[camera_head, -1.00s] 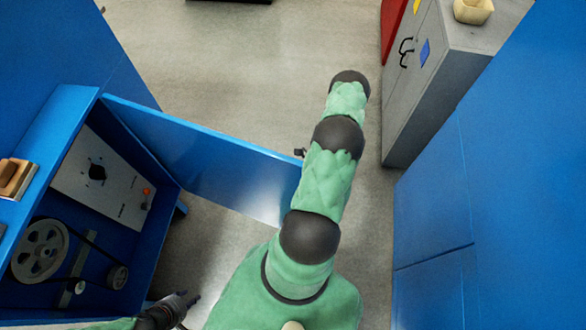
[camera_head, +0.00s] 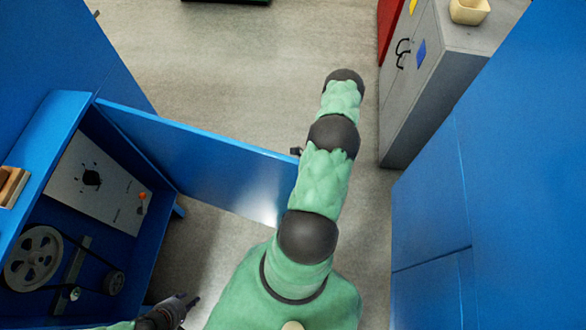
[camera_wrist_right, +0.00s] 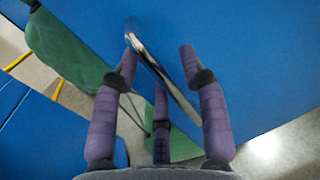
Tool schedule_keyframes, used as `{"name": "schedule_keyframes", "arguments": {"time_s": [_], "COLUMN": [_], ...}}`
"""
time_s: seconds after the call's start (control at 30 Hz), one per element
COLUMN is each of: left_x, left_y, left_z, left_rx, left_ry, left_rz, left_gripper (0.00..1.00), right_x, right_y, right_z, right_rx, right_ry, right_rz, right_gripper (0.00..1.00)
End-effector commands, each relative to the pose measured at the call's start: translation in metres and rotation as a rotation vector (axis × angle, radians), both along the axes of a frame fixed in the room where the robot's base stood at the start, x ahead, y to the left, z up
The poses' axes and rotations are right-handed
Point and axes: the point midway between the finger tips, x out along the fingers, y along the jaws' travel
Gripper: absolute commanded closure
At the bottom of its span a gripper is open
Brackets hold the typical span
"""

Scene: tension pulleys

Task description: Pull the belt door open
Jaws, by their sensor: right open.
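The blue belt door (camera_head: 205,160) stands wide open from the blue cabinet at the left in the head view. Its free edge is beside my right arm. In the right wrist view, the blue panel of the door (camera_wrist_right: 250,60) carries a shiny metal bar handle (camera_wrist_right: 163,72). My right gripper (camera_wrist_right: 158,60) is open, with its purple fingers on either side of the handle; firm contact cannot be told. The right gripper is hidden in the head view. My left gripper (camera_head: 188,301) is low at the left, in front of the cabinet, its jaw state unclear.
Inside the cabinet, a large pulley (camera_head: 33,258) and a small pulley (camera_head: 114,283) carry a belt, below a white panel (camera_head: 97,183) with a black knob. A grey cabinet (camera_head: 430,80) and blue wall (camera_head: 500,170) stand right. Floor behind the door is clear.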

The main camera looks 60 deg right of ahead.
Motion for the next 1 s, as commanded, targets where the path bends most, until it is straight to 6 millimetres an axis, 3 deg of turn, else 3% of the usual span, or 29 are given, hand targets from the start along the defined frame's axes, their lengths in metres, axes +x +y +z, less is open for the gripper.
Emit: {"name": "schedule_keyframes", "arguments": {"time_s": [0.23,0.7,1.0], "left_x": [0.000,0.000,0.000], "left_y": [0.000,0.000,0.000], "left_z": [0.000,0.000,0.000], "left_rx": [0.000,0.000,0.000], "left_ry": [0.000,0.000,0.000], "left_rz": [0.000,0.000,0.000], "left_gripper": [0.60,0.60,0.60], "right_x": [-0.001,-0.006,-0.007], "right_y": [-0.019,-0.104,-0.120], "right_z": [-0.001,-0.001,0.000], "right_rx": [-0.003,-0.001,-0.001], "right_ry": [0.000,0.000,0.000], "right_rz": [-0.001,-0.001,0.000], "right_gripper": [0.57,0.57,0.57]}}
